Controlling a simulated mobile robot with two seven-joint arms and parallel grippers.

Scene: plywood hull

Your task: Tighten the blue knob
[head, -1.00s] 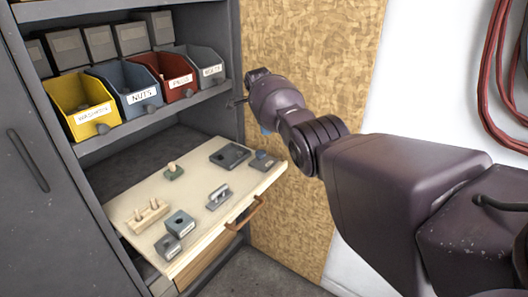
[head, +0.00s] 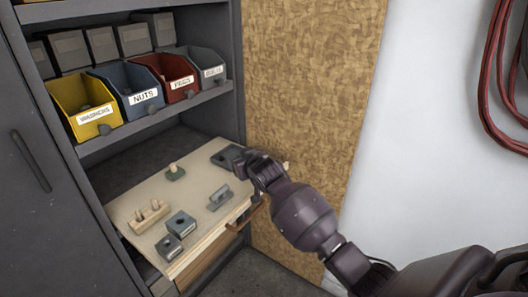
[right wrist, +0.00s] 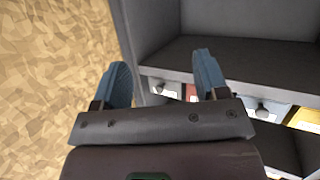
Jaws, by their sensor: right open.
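The blue knob and its grey block are hidden in the head view behind my right arm, whose wrist end covers the far right corner of the pull-out wooden board (head: 160,190). My right gripper (right wrist: 163,80) shows in the right wrist view with its two blue fingers spread wide and nothing between them. In the head view its fingers cannot be made out. The knob does not show in the right wrist view. My left gripper is in neither view.
Labelled bins, such as the yellow washers bin (head: 85,108), stand on the shelf above. A plywood wall (head: 305,90) rises at the right.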

